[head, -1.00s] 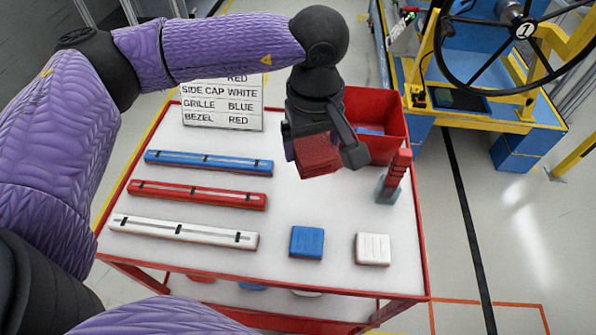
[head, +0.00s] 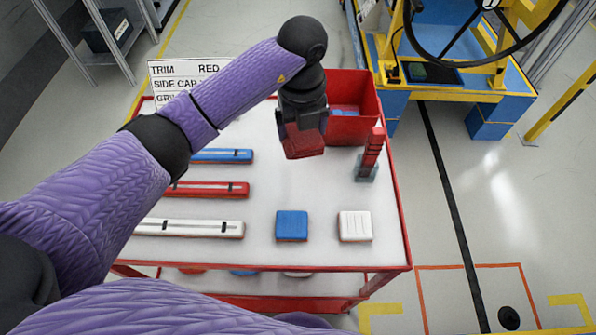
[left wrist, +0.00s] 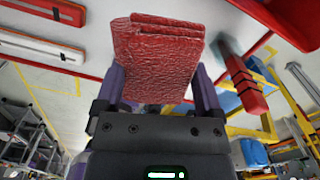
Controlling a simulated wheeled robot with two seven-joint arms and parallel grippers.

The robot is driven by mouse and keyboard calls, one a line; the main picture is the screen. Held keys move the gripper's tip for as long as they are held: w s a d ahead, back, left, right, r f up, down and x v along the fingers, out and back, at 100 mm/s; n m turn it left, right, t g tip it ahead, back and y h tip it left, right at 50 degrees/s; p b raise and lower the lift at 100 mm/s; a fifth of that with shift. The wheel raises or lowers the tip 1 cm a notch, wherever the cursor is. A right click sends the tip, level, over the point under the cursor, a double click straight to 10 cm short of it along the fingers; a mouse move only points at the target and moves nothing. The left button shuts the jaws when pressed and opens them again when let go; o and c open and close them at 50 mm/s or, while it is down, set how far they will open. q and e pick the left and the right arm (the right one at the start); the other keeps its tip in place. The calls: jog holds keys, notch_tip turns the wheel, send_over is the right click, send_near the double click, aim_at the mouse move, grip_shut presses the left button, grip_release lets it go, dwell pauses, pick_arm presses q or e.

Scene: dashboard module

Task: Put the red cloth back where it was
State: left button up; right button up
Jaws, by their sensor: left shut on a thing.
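The red cloth (head: 303,145) is a folded red block in my left gripper (head: 302,130). The left wrist view shows the folded red cloth (left wrist: 158,58) between the two fingers of my left gripper (left wrist: 157,90). The gripper is shut on it and points down over the white top of the cart (head: 270,180). A blue folded cloth (head: 292,225) and a white folded cloth (head: 355,226) lie in the front row, with bare surface to the left of the blue one and behind both. My right gripper is not in view.
A red bin (head: 352,105) with blue contents stands at the back right. Blue, red and white bars (head: 190,228) lie at left, partly hidden by my arm. A label sign (head: 185,80) stands behind.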

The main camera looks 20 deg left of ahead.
aim_at(298, 175)
pick_arm(q)
jog(key=n, duration=0.1)
jog(key=f+n, duration=0.1)
jog(key=n, duration=0.2)
jog(key=shift+s+a+f, duration=0.15)
jog(key=shift+s+a, duration=0.05)
jog(key=shift+a, duration=0.05)
jog(key=shift+n, duration=0.9)
notch_tip(298, 175, down, 11)
jog(key=b, duration=0.3)
jog(key=shift+s+a+r, duration=0.1)
jog(key=shift+r, duration=0.1)
jog(key=shift+f, duration=0.1)
jog(key=o, duration=0.9)
notch_tip(298, 175, up, 12)
jog(key=p, duration=0.3)
jog(key=shift+p, duration=0.3)
jog(key=shift+r, duration=0.25)
